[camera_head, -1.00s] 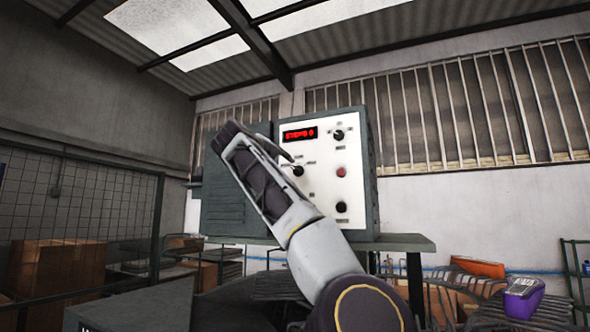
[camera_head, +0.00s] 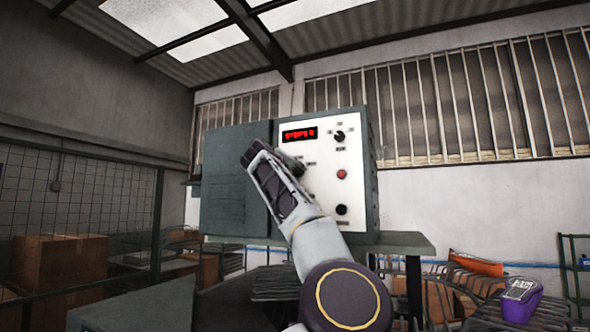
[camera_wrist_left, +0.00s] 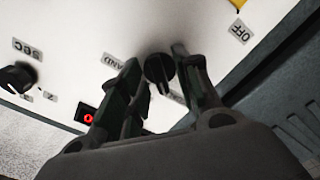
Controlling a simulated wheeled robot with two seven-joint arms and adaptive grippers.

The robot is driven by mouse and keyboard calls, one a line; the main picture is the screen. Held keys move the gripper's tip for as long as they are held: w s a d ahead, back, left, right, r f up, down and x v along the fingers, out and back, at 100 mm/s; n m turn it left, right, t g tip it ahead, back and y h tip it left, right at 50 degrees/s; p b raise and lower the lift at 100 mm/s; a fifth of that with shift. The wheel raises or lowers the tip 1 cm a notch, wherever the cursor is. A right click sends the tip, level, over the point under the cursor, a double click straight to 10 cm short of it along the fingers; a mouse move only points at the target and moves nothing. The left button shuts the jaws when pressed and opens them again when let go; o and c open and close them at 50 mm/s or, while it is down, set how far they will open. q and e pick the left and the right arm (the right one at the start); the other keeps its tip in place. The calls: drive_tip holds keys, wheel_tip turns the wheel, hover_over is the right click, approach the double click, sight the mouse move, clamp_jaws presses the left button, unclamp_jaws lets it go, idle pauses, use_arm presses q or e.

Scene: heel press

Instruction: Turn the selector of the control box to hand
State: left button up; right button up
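The control box (camera_head: 370,160) has a white front panel (camera_head: 325,205) with several black knobs. My left gripper (camera_head: 262,152) is raised in front of it and covers most of the left knob in the head view. In the left wrist view the selector, a round black knob (camera_wrist_left: 160,70), sits between the two open fingers of that gripper (camera_wrist_left: 157,58), with a small gap on each side. Its ridge points down in that view. A partly covered label ending in "AND" (camera_wrist_left: 114,61) is left of it, and an "OFF" label (camera_wrist_left: 240,32) up right. Another label below is mostly hidden. My right gripper is not in view.
The panel also has a red display (camera_head: 299,134), an upper knob (camera_head: 339,136), a red button (camera_head: 342,174) and a lower black knob (camera_head: 341,209). The box stands on a grey-green table (camera_head: 408,243). A purple object (camera_head: 520,303) is at the lower right.

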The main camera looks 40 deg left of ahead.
use_arm(q)
drive_tip(key=shift+w, duration=0.35)
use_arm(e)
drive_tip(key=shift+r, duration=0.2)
use_arm(q)
drive_tip(key=shift+c, duration=0.3)
clamp_jaws()
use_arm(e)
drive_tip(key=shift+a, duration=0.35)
